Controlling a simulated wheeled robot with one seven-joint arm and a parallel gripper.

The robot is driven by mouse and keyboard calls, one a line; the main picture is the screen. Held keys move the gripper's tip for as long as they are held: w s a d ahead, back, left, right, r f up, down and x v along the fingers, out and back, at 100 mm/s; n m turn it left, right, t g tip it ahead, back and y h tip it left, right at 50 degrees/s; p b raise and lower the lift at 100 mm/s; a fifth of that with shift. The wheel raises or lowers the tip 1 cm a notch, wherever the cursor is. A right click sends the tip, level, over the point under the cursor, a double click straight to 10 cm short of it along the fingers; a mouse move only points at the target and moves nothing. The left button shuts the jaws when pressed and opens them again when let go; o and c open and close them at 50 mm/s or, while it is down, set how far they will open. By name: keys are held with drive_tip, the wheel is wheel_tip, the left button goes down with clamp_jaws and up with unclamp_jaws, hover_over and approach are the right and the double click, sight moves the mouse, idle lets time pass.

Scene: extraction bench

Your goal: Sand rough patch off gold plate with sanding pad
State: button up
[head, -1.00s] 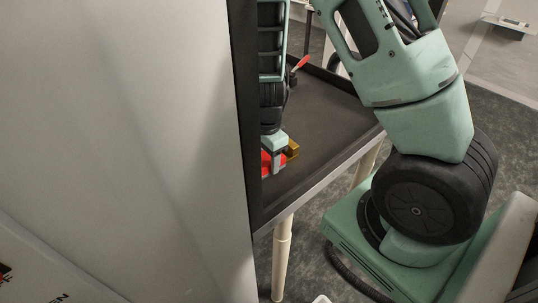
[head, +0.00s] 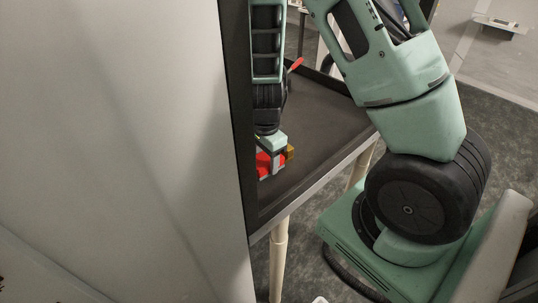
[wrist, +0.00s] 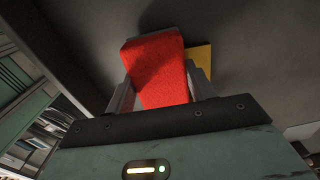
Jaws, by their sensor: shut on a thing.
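A red sanding pad (wrist: 157,68) is held between the fingers of my gripper (wrist: 160,88) in the wrist view. The pad and my gripper also show in the head view, low over the dark bench top. The gold plate (wrist: 201,60) lies just beyond and to the right of the pad in the wrist view, partly hidden behind it. In the head view a small bit of the gold plate (head: 291,153) shows beside my gripper. Any rough patch on the plate is hidden. I cannot tell whether the pad touches the plate.
The dark bench top (head: 318,125) has a raised rim and is clear to the right of my gripper. A red-handled tool (head: 296,64) lies toward the back. A large pale panel (head: 120,140) fills the left of the head view and hides part of the bench.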

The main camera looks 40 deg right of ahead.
drive_tip(key=shift+a, duration=0.75)
drive_tip(key=shift+s+d+f, duration=0.1)
drive_tip(key=shift+d, duration=1.4)
drive_tip(key=shift+a, duration=0.1)
drive_tip(key=shift+a+p, duration=0.55)
drive_tip(key=shift+a, duration=0.85)
drive_tip(key=shift+d, duration=1.5)
drive_tip(key=shift+a, duration=0.1)
